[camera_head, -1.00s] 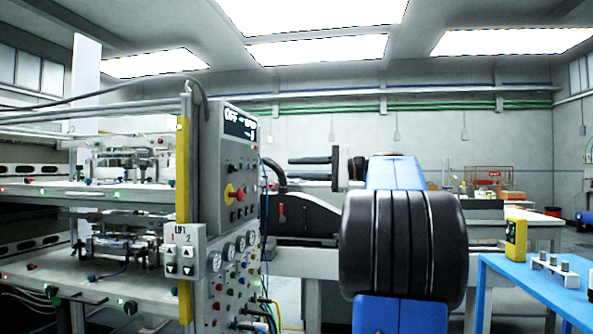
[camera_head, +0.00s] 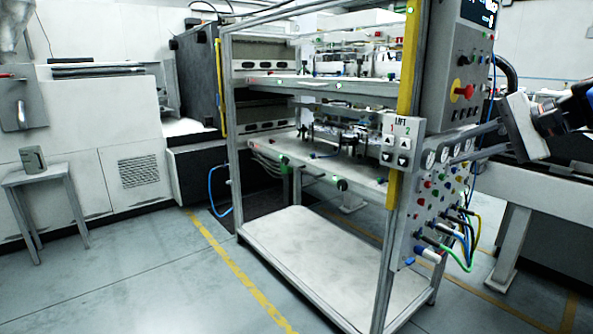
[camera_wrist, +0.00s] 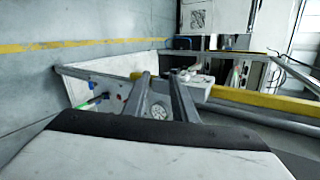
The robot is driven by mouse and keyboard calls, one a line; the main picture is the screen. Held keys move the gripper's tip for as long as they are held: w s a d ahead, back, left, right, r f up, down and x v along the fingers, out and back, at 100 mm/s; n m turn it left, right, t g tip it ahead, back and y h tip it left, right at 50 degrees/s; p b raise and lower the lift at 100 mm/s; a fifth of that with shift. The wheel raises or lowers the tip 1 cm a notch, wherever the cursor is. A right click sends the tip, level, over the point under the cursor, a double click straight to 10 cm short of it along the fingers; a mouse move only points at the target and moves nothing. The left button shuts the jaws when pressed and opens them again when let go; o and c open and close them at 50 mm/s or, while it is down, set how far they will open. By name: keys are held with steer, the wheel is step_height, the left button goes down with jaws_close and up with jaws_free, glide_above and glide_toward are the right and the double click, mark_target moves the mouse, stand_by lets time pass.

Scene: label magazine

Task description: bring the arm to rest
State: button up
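My gripper (camera_head: 462,147) reaches in from the right in the head view, its two fingers pointing left across the gauges of the control panel (camera_head: 436,190). In the wrist view my gripper (camera_wrist: 160,80) shows two grey fingers with a gap between them and nothing held. A round gauge shows beyond the gap. My blue and black arm is mostly cut off at the right edge of the head view. Whether the fingers touch the panel cannot be told.
The framed machine (camera_head: 310,88) has shelves and a white bottom plate (camera_head: 300,250). A lift button box (camera_head: 400,142) and a red emergency knob (camera_head: 463,91) are on its near side. A small stool (camera_head: 50,180) holds a grey cup-like object (camera_head: 33,159). The floor at front left is clear.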

steer(key=s+a+f+n+g+h, duration=0.2)
steer(key=s+a+f, duration=0.2)
steer(key=s+f, duration=0.3)
steer(key=s+a+f+n+g+h, duration=0.1)
steer(key=s+a+f+n+h, duration=0.25)
steer(key=f, duration=0.55)
steer(key=s+f+n+h, duration=0.2)
steer(key=s+f+n, duration=0.4)
steer(key=s+f, duration=0.6)
step_height(320, 180, down, 2)
steer(key=shift+s+a+f+g, duration=0.15)
steer(key=shift+s+a+g, duration=0.05)
steer(key=shift+s+g, duration=0.1)
steer(key=shift+h, duration=0.25)
